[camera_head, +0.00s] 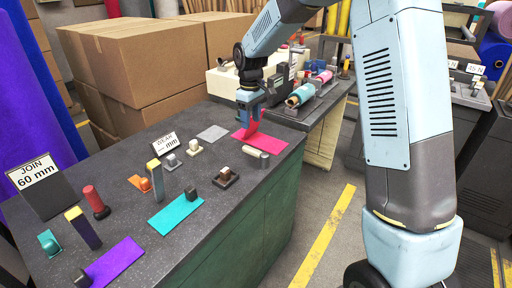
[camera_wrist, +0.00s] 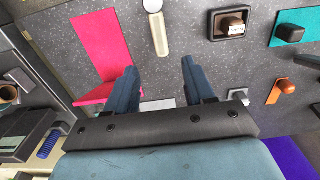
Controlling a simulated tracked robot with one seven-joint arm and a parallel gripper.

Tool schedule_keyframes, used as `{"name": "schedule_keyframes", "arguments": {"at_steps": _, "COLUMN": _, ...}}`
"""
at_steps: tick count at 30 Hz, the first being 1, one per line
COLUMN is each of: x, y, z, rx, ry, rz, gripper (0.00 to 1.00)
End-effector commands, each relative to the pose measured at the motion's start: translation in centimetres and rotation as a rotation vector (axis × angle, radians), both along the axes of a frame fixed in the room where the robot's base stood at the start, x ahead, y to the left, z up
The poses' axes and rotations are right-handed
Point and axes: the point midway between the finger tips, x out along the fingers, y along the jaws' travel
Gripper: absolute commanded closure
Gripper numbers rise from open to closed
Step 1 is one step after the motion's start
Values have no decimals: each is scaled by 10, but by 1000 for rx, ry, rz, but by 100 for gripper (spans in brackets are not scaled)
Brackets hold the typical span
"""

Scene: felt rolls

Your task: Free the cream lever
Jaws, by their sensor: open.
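A cream bar (camera_head: 252,151) with a grey round end lies on the dark bench beside the pink felt, near the bench's right edge. It also shows in the wrist view (camera_wrist: 159,32), at the top centre. My gripper (camera_head: 248,112) is above the far end of the pink felt (camera_head: 275,137). In the wrist view its two fingers (camera_wrist: 160,76) are apart, with nothing between them. The felt (camera_wrist: 98,38) lies left of the fingers, its near end seemingly raised.
A teal felt (camera_head: 175,212) and a purple felt (camera_head: 115,262) lie nearer, among several small clamps and upright posts. A sign reading JOIN 60 mm (camera_head: 38,178) stands at left. A machine with rolls (camera_head: 305,92) is behind, and cardboard boxes (camera_head: 145,65) rise beyond the bench.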

Motion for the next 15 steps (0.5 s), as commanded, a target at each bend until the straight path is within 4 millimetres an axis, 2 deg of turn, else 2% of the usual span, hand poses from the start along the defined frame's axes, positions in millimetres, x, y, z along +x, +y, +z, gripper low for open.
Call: {"name": "schedule_keyframes", "arguments": {"at_steps": 15, "x": -1, "y": -1, "z": -90, "rx": -1, "ry": 3, "rz": -1, "gripper": 47}}
